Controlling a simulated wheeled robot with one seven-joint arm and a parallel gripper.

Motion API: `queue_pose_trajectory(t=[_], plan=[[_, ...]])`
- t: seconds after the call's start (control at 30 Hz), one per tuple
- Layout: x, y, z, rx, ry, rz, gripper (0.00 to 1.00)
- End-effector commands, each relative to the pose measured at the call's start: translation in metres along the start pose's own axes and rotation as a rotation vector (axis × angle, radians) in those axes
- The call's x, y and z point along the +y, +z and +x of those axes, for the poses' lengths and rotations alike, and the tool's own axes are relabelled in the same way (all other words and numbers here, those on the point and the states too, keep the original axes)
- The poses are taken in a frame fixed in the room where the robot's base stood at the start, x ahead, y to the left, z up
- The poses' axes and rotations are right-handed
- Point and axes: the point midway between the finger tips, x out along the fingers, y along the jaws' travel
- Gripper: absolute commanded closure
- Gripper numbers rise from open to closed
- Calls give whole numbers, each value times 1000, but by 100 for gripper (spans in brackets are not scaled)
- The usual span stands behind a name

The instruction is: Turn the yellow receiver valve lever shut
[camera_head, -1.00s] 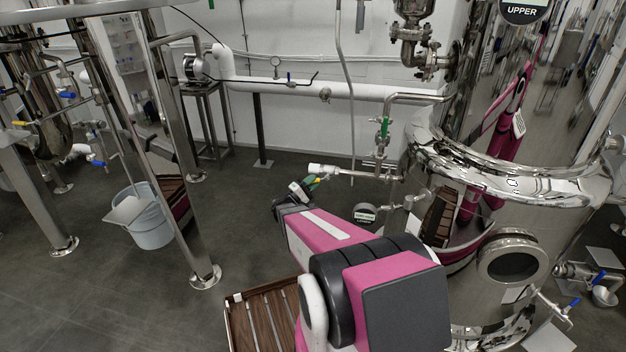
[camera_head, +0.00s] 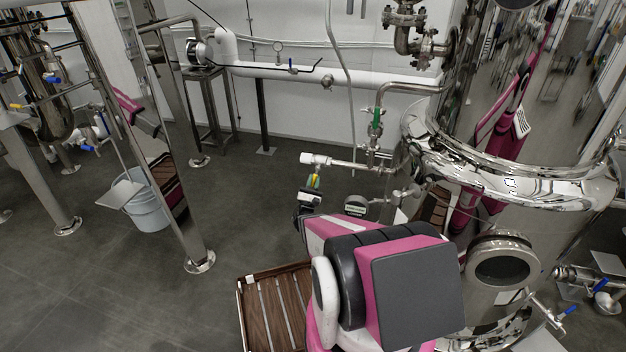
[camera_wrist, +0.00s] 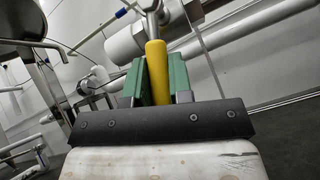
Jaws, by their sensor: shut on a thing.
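The yellow receiver valve lever (camera_wrist: 157,70) stands upright in the middle of the wrist view, between the green fingers of my gripper (camera_wrist: 160,82). My gripper is shut on it. In the head view my gripper (camera_head: 313,182) is small, just below the white end of a horizontal pipe, with a bit of the yellow lever (camera_head: 316,181) showing at the fingers. The valve (camera_wrist: 145,32) behind the lever shows as a metal stem and a pale, rounded body in the wrist view. The lower end of the lever is hidden by my gripper.
A large polished steel tank (camera_head: 530,210) stands close to the right of my arm. A round label plate (camera_head: 355,208) hangs near my gripper. A slatted wooden platform (camera_head: 275,310) is below. A bucket (camera_head: 150,205) stands at left. Open floor lies between.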

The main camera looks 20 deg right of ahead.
Motion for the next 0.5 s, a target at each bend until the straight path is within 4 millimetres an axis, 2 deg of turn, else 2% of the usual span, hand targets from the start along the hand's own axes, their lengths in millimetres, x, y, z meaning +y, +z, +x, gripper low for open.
queue_pose_trajectory(t=[0.5], plan=[[-9,2,-2,34,97,-106,100]])
